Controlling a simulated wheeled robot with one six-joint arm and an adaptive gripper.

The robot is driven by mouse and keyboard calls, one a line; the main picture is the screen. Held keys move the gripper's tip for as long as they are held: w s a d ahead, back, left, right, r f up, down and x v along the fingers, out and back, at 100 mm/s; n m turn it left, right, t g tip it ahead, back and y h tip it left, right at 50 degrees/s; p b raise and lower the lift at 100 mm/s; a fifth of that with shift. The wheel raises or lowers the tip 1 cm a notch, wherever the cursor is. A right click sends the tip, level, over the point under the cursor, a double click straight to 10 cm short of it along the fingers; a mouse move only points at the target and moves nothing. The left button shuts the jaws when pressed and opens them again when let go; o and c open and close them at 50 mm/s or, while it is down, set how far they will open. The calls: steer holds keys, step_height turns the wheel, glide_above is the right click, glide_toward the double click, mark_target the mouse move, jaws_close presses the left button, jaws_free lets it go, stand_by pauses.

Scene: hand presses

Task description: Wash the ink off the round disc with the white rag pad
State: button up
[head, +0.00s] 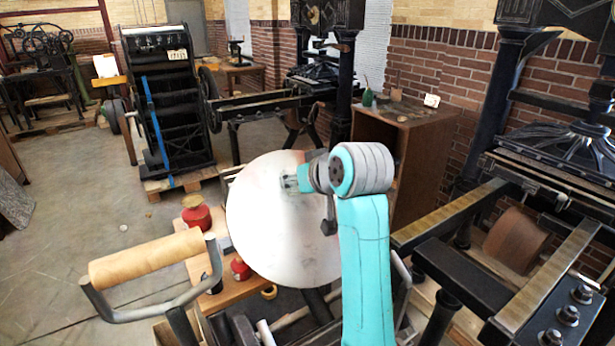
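The round disc (265,245) is a large pale plate, tilted up to face me in the middle of the head view. Most of its visible face is whitish, with faint grey smudges near the middle. A reddish-brown patch shows by its upper right edge; I cannot tell whether it is ink or background. My gripper (290,183) is at the disc's upper middle, close to or against its face. Its fingers are small here, and I cannot tell whether they are open or shut. I cannot make out the white rag pad against the pale disc. My teal arm hides the disc's right side.
A roller (150,257) on a dark handle frame stands at front left. Red ink tins (196,216) sit on a wooden board left of the disc. A brown cabinet (425,150) stands behind my arm. A black press with rails (550,270) fills the right. Open floor lies left.

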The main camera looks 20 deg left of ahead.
mark_target(273, 187)
steer(key=shift+s+a+f, duration=0.1)
steer(key=shift+s+a, duration=0.65)
steer(key=shift+s, duration=0.2)
steer(key=shift+s+a, duration=0.75)
steer(key=shift+s, duration=0.2)
steer(key=shift+s+a, duration=0.65)
steer(key=shift+s, duration=0.25)
steer(key=shift+s+a, duration=0.65)
steer(key=shift+s, duration=0.25)
steer(key=shift+r, duration=0.2)
steer(key=s+d+r, duration=0.2)
steer(key=d+r, duration=0.1)
steer(key=r, duration=0.2)
steer(key=shift+s+d+r, duration=0.15)
steer(key=shift+s+r, duration=0.1)
steer(key=shift+r, duration=0.05)
